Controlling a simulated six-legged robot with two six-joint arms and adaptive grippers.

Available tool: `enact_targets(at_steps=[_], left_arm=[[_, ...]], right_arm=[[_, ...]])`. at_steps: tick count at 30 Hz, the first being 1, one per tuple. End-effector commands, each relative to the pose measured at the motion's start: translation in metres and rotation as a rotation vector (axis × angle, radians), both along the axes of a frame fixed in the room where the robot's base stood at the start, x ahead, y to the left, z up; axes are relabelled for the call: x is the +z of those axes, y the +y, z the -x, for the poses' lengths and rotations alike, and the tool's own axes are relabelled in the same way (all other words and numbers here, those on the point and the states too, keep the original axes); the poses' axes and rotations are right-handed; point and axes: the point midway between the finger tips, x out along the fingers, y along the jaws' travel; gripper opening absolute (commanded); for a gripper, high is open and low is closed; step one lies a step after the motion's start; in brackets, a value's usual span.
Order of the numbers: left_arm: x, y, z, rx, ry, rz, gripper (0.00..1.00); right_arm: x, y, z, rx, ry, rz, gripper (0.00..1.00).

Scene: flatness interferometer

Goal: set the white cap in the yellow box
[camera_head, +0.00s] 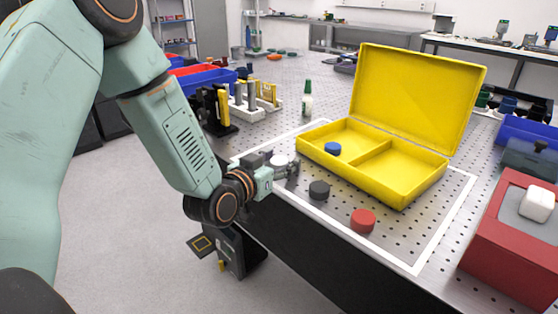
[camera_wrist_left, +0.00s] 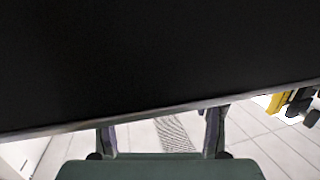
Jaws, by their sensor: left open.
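The white cap (camera_head: 279,160) is on the perforated table, at the left of the white outline. My left gripper (camera_head: 291,170) is open beside it and hides part of it. I cannot tell whether they touch. The yellow box (camera_head: 416,187) stands open with its lid raised. It has two compartments, and a blue cap (camera_head: 332,148) lies in the left one. A black cap (camera_head: 319,189) and a red cap (camera_head: 362,220) lie in front of the box. The left wrist view shows the gripper's fingers (camera_wrist_left: 162,138) apart and no cap. My right gripper is out of view.
A red box (camera_head: 511,240) with a white block stands at the right. A green-capped bottle (camera_head: 307,102) and a holder with posts (camera_head: 250,110) stand behind. Bare table lies around the caps.

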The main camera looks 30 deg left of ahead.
Motion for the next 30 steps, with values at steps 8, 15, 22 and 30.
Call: enact_targets(at_steps=[8,15,22,30], left_arm=[[0.006,0.002,0.015,0.004,0.003,0.005,0.59],[0.013,0.005,0.053,0.005,0.002,0.007,0.59],[0.017,0.008,0.080,0.004,0.003,0.006,0.59],[0.021,0.009,0.106,0.003,0.003,0.005,0.59]], right_arm=[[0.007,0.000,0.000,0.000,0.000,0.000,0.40],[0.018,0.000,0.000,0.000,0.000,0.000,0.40],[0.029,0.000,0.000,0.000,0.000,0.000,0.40],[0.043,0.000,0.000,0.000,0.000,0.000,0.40]])
